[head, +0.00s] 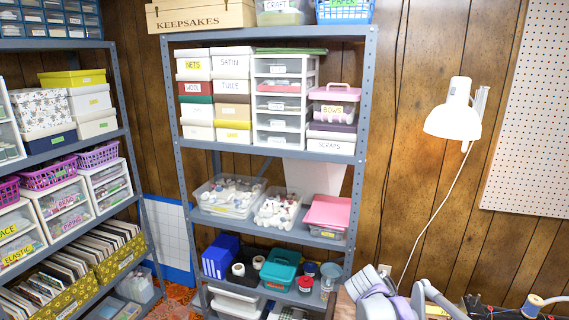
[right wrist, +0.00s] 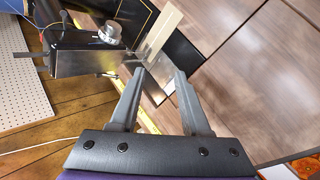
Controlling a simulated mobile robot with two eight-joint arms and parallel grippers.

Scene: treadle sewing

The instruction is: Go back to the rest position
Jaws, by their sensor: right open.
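My right gripper (right wrist: 160,73) is open in the right wrist view, its two grey fingers apart with nothing held between them. Beyond the fingertips is a dark sewing machine (right wrist: 85,62) with a round silver knob and bright metal plates. I cannot tell whether the fingers touch it. A pale flat strip (right wrist: 163,33) lies past the fingertips. Grey and purple arm parts of mine show at the bottom of the head view, with no fingers clearly visible. My left gripper is in neither view.
A brown wooden tabletop (right wrist: 255,75) fills the right of the right wrist view, largely bare. In the head view, a grey shelf rack (head: 265,160) holds boxes and bins, another stands at left, and a white lamp (head: 453,120) hangs on the wall. Spools stand at bottom right.

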